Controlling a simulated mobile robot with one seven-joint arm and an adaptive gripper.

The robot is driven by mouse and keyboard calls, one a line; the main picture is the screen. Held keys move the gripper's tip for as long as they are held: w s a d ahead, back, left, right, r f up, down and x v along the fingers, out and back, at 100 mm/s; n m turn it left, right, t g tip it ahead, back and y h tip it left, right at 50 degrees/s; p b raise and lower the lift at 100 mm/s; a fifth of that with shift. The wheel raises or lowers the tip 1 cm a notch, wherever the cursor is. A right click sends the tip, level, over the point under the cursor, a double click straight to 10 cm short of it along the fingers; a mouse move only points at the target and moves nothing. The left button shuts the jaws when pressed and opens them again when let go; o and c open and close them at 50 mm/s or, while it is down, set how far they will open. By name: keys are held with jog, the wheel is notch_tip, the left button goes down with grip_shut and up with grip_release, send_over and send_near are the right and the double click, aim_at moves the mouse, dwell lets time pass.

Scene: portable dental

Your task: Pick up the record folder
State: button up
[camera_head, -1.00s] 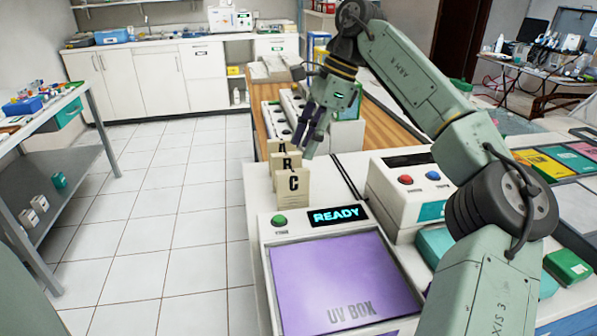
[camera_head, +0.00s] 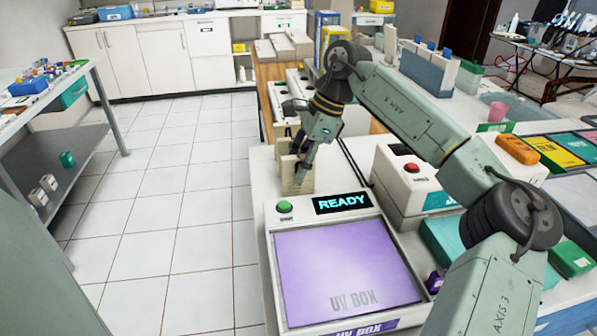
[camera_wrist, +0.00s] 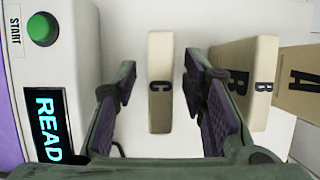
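Beige upright record folders stand in a row beyond the UV box. The folder marked C (camera_head: 297,181) is nearest the box, and it also shows in the wrist view (camera_wrist: 160,110). The folders marked B (camera_wrist: 240,85) and A (camera_wrist: 302,82) stand to its right in the wrist view. My gripper (camera_head: 300,152) is open above the row. In the wrist view its fingers (camera_wrist: 160,90) lie on either side of folder C, with a visible gap on both sides. The right finger is close to folder B. My fingers partly hide the folder tops and letters in the head view.
The UV box (camera_head: 347,268) with a purple lid, green START button (camera_head: 284,207) and READY display (camera_head: 342,203) is in front of the folders. A white device with a red button (camera_head: 411,168) stands to the right. Open floor lies left.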

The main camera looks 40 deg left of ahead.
jog(key=shift+f, duration=0.25)
jog(key=shift+c, duration=0.5)
grip_shut()
